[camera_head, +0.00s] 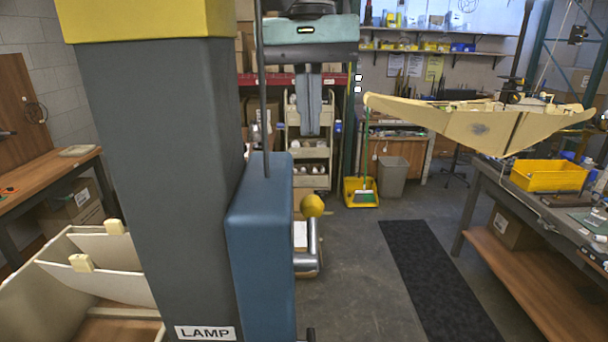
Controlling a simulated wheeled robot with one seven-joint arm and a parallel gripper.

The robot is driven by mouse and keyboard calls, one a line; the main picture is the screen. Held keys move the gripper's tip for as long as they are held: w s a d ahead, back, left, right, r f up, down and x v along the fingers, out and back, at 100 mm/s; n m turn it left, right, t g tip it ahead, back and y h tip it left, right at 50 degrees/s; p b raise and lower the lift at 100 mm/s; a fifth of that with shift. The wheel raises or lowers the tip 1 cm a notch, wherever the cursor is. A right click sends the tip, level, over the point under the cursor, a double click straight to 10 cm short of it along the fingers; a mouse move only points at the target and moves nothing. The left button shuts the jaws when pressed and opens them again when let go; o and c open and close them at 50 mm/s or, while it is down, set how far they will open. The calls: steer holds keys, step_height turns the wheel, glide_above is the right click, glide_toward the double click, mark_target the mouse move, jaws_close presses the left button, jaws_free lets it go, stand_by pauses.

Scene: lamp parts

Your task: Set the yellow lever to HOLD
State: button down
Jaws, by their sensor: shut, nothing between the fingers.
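The yellow lever shows as a round yellow knob (312,205) on a silver metal arm (314,240), at the right side of a blue box (262,240). The knob is up, above the bend of the arm. Part of the lever's mount is hidden behind the blue box. I can read no HOLD mark. My gripper (312,134) hangs above the knob, fingers pointing down. Its fingers are together and empty, with a gap in the picture between them and the knob.
The blue box is on a grey column (165,190) labelled LAMP, which blocks much of the left. A cream tray-like part (480,125) hangs at the right above a workbench (500,200). Cream bins (50,285) stand lower left. Open floor (350,290) lies right of the lever.

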mark_target(312, 235)
stand_by(0.3)
step_height(312, 235, down, 10)
steer(key=p, duration=0.2)
steer(key=shift+s+d, duration=0.15)
steer(key=shift+s, duration=0.3)
steer(key=shift+r, duration=0.1)
